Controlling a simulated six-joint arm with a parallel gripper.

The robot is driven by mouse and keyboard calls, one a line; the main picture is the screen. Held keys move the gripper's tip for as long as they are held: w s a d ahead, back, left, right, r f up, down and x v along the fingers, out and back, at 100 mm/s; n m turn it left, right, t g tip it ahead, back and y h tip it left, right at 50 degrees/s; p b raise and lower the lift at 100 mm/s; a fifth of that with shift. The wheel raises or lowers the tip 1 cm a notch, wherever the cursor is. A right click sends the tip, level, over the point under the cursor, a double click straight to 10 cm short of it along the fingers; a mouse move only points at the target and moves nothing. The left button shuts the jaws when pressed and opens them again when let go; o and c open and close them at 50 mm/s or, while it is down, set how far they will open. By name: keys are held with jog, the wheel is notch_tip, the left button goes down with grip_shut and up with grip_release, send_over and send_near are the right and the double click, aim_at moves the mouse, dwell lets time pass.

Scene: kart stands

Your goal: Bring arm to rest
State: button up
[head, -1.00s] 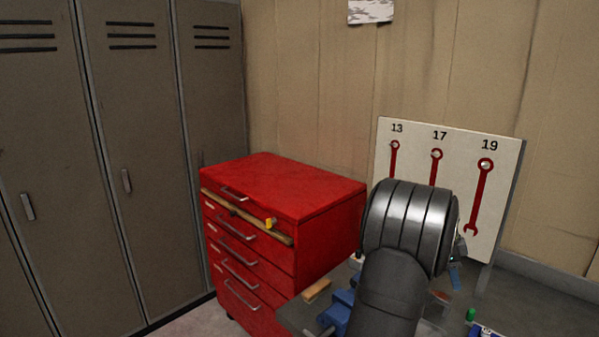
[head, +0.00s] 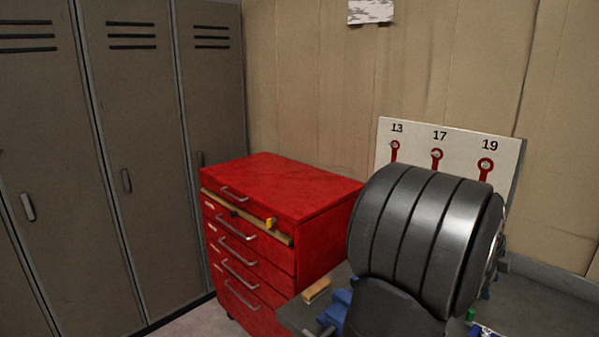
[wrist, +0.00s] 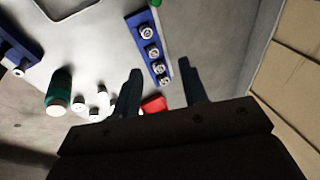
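My gripper (wrist: 160,68) shows in the wrist view with its two dark fingers apart. No held object shows between the fingertips. A small red thing (wrist: 153,104) shows between the fingers nearer the palm, and I cannot tell how far below it lies. In the head view my own dark grey arm fills the lower right, and the gripper is hidden behind it.
The head view shows a red drawer cabinet (head: 325,245), a wrench board (head: 465,148), a wooden block (head: 317,290) and lockers (head: 130,200).

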jog(key=shift+x, duration=2.5)
jog(key=shift+r, duration=0.1)
jog(key=v, duration=0.5)
jog(key=w+a+f+n+g, duration=0.2)
jog(key=w+a+n, duration=0.2)
jog(key=w, duration=0.6)
jog(key=shift+n+g, duration=0.3)
jog(key=shift+n, duration=0.6)
